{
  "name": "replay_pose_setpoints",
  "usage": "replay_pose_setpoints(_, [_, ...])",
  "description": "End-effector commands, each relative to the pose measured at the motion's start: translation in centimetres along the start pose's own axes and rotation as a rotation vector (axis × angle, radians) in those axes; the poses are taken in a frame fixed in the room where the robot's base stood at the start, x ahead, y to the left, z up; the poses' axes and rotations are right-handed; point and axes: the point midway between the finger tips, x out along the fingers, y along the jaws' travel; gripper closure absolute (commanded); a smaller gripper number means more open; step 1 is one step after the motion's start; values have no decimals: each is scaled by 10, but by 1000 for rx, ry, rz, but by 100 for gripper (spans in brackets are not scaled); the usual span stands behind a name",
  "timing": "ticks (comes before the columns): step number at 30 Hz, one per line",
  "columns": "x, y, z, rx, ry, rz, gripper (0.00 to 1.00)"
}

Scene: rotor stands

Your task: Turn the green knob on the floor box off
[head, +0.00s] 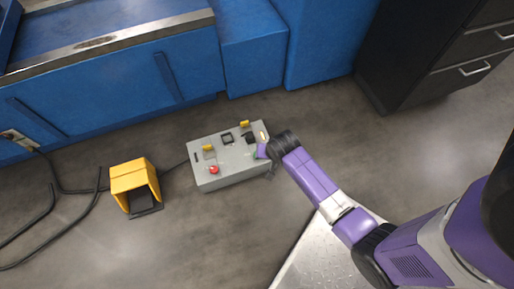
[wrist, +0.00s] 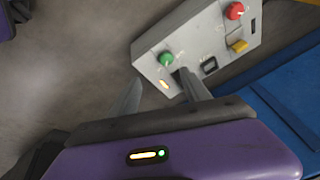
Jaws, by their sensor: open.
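The floor box (head: 232,178) is a light grey control box on the floor, left of my arm in the head view; it also shows at the top of the wrist view (wrist: 208,22). The green knob (wrist: 166,59) sits near a corner of its panel, in the wrist view beyond my fingertips. In the head view it is a small green spot (head: 256,155) mostly hidden by my gripper. My gripper (wrist: 155,88) is open and empty at the knob's end of the box. Its right finger lies in front of the panel edge in the picture. I cannot tell whether it touches.
The box also carries a red button (head: 213,170) and yellow parts (wrist: 238,46). A yellow pedal housing (head: 134,180) with black cables stands left. Blue machinery (head: 120,85) is behind, a dark drawer cabinet (head: 440,60) at right, and a metal plate (head: 310,255) in front.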

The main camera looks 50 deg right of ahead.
Motion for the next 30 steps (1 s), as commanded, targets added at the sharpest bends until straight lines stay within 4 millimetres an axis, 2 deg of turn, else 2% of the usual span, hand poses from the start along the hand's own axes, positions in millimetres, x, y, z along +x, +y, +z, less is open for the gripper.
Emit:
replay_pose_setpoints(1, [34,-5,-7,61,-36,27,45])
replay_pose_setpoints(3, [56,-9,-16,140,-95,70,45])
replay_pose_setpoints(6, [76,-16,-27,237,-172,123,45])
replay_pose_setpoints(10, [88,-25,-38,328,-247,175,45])
replay_pose_setpoints(16, [92,-30,-44,386,-302,212,45])
replay_pose_setpoints(20, [103,-28,-40,390,-307,217,45])
replay_pose_setpoints(30, [150,-21,-24,388,-305,215,45])
